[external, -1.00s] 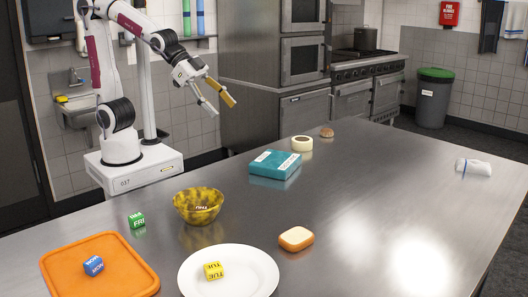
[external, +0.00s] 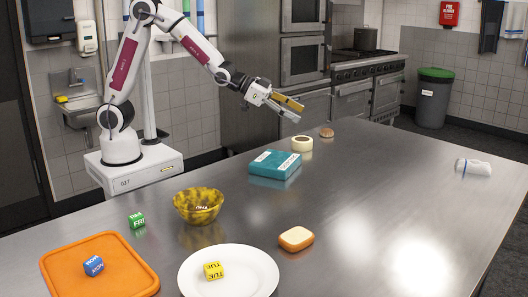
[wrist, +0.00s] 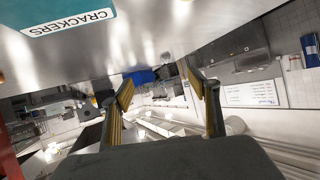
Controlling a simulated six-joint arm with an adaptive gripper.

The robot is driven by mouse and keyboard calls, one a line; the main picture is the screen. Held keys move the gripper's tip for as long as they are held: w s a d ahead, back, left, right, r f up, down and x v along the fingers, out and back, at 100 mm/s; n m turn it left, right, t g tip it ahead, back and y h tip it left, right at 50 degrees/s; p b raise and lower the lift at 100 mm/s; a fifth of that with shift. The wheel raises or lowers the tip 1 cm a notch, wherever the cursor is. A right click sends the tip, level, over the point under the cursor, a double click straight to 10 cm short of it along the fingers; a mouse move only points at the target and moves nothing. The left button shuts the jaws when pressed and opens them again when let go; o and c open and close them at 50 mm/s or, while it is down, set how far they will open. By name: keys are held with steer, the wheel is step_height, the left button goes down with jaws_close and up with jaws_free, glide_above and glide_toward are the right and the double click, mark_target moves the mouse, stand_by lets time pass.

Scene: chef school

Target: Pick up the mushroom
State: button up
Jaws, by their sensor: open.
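A small brown rounded thing (external: 327,132), which looks like the mushroom, sits near the far edge of the steel table in the external view. It is too small there to make out in detail. My gripper (external: 300,112) is open and empty. It is in the air, to the left of the brown thing and higher in the picture, apart from it. In the wrist view my gripper's two fingers (wrist: 158,78) are spread with nothing between them. I cannot make out the mushroom in the wrist view.
A cream tape roll (external: 302,143) and a teal crackers box (external: 275,166) stand near the brown thing; the box (wrist: 70,14) also shows in the wrist view. A yellow bowl (external: 198,206), white plate (external: 245,285) and orange tray (external: 120,265) are nearer. The table's right side is mostly clear.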

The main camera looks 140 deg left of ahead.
steer(key=shift+n+t+y, duration=0.4)
steer(key=shift+n+y, duration=0.2)
steer(key=shift+y, duration=0.3)
steer(key=s+a+f, duration=0.1)
steer(key=a+f, duration=0.1)
steer(key=a, duration=0.2)
steer(key=s+a+f, duration=0.1)
steer(key=a+f, duration=0.1)
steer(key=a, duration=0.2)
steer(key=s+a+f, duration=0.1)
steer(key=a+f, duration=0.1)
steer(key=a, duration=0.2)
steer(key=shift+s+a+f, duration=0.1)
steer(key=shift+a+f, duration=0.1)
steer(key=n+y, duration=0.2)
glide_toward(327, 131)
steer(key=a, duration=0.1)
steer(key=a+f, duration=0.1)
steer(key=a, duration=0.1)
steer(key=shift+f+t, duration=0.3)
steer(key=shift+a, duration=0.15)
steer(key=shift+x, duration=1.3)
steer(key=shift+x, duration=2.6)
steer(key=c, duration=1.2)
